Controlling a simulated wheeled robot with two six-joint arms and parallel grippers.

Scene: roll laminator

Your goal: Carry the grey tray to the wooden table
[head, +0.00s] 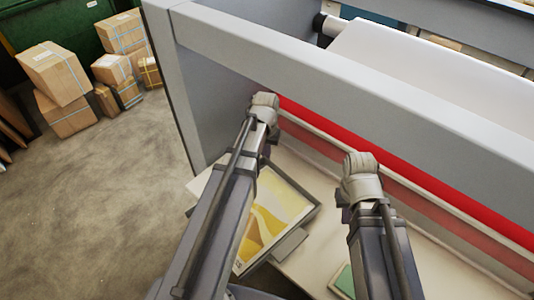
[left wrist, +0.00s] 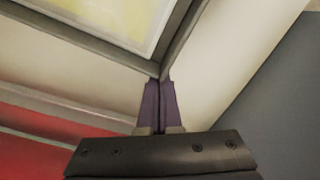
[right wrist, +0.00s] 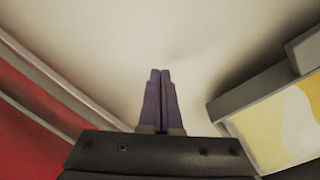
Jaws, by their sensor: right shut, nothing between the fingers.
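The grey tray (head: 319,210) is a shallow framed tray holding a yellow and white sheet (head: 272,212). It is on the pale surface below the laminator's red roller, partly hidden by my left arm. My left gripper (left wrist: 161,82) points at a corner of the tray (left wrist: 88,40), its fingers nearly together with their tips at that corner. I cannot tell whether they grip its wall. My right gripper (right wrist: 161,72) is shut and empty above the pale surface, apart from the tray (right wrist: 262,90), which shows at the right. The wooden table is not recognisable in these views.
The laminator's grey frame (head: 350,80) and red roller (head: 400,177) stand close beyond both grippers. A small green item (head: 344,283) is on the pale surface near my right arm. Cardboard boxes (head: 55,73) stand on the floor at the far left; open floor (head: 110,190) lies between.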

